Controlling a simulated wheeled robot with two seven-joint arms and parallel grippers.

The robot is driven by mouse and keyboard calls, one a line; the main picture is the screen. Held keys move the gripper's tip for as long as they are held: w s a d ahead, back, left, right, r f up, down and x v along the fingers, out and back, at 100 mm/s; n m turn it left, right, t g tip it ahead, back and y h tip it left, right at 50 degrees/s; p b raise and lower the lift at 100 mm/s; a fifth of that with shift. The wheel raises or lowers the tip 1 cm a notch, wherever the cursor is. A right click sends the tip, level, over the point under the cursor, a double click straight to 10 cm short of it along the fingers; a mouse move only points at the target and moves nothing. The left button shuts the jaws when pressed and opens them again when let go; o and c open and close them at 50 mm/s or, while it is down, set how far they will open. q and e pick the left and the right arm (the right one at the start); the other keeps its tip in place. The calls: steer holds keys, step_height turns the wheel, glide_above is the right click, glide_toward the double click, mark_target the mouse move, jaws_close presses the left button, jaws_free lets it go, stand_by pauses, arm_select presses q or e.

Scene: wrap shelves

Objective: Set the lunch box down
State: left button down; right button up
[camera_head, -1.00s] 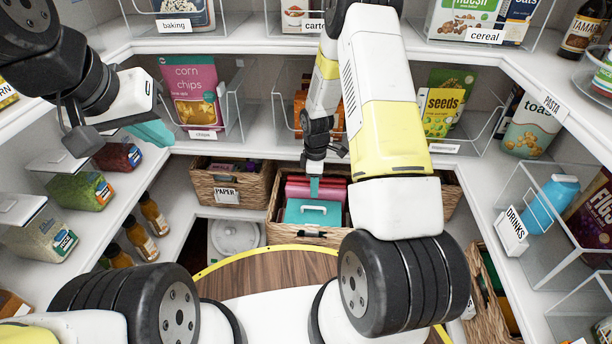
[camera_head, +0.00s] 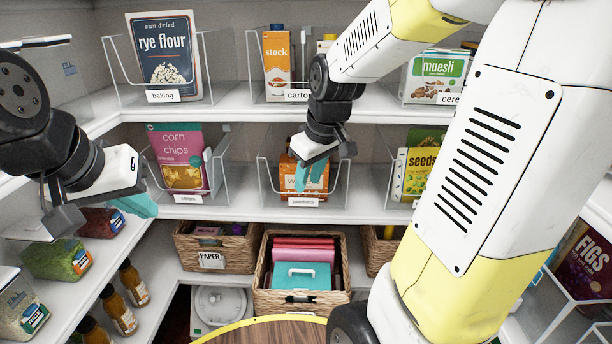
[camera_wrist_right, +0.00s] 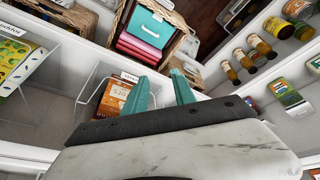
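The teal lunch box (camera_head: 318,277) with a white handle sits in the middle wicker basket (camera_head: 262,301) on the low shelf, beside pink items (camera_head: 306,247). It also shows in the right wrist view (camera_wrist_right: 146,24), in the basket. My right gripper (camera_head: 310,178) is above and apart from the lunch box, in front of the middle shelf's orange box. In the right wrist view its teal fingers (camera_wrist_right: 160,84) are spread with nothing between them. My left gripper (camera_head: 138,205) is at the left, near the jars; how far its fingers are apart is unclear.
Clear bins with corn chips (camera_head: 180,160), an orange box (camera_head: 304,172) and seeds (camera_head: 420,170) line the middle shelf near my right gripper. Other wicker baskets flank the middle one. Bottles (camera_head: 120,312) stand at lower left.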

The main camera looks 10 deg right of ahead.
steer(key=s+a+r+m+t+y, duration=0.1)
steer(key=s+r+m, duration=0.4)
steer(key=s, duration=0.8)
steer(key=shift+a+r+t, duration=0.15)
steer(key=shift+r+t, duration=0.55)
steer(key=shift+r, duration=0.2)
steer(key=shift+s, duration=0.1)
